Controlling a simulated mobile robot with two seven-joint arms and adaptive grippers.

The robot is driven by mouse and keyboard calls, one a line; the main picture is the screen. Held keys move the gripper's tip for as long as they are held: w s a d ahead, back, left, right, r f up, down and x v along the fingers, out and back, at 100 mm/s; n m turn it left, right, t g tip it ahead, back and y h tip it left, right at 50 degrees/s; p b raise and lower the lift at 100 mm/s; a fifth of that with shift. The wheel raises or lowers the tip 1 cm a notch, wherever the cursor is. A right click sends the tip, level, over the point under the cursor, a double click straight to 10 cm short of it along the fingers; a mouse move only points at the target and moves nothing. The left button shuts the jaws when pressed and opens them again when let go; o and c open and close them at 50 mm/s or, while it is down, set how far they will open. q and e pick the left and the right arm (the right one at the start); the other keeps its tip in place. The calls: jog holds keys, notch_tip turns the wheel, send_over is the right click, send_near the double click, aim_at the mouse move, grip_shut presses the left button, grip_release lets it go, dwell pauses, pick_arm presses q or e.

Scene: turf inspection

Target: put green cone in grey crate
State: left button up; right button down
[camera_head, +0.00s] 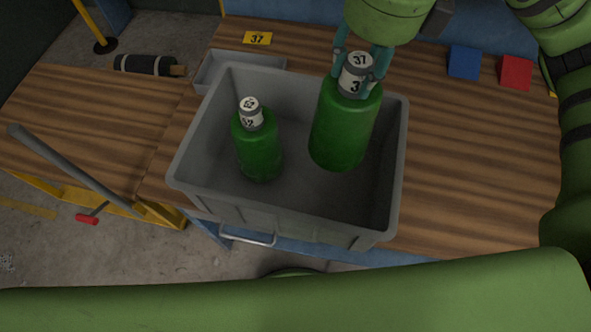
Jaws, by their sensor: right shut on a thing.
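The grey crate (388,190) stands on the wooden bench. I see no cone shape. A green bottle (343,130) with a grey cap and a label marked 37 is upright in the right half of the crate's opening. My right gripper (357,82) is shut on its neck from above. I cannot tell whether its base touches the crate floor. A smaller green bottle (258,150), marked 62, stands in the left half of the crate, apart from the first. My left gripper is not in view.
A shallow grey tray (207,73) is behind the crate, with a yellow 37 card (257,38) beyond. A blue block (464,62) and a red block (515,72) lie at the back right. The bench right of the crate is clear.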

aim_at(356, 86)
notch_tip(356, 86, down, 4)
jog(key=shift+r+b, duration=0.25)
jog(key=shift+b, duration=0.2)
notch_tip(356, 86, down, 10)
jog(key=p, duration=0.2)
jog(key=shift+f+p, duration=0.1)
jog(key=shift+p, duration=0.2)
jog(key=shift+f, duration=0.2)
jog(key=c, duration=0.7)
grip_release()
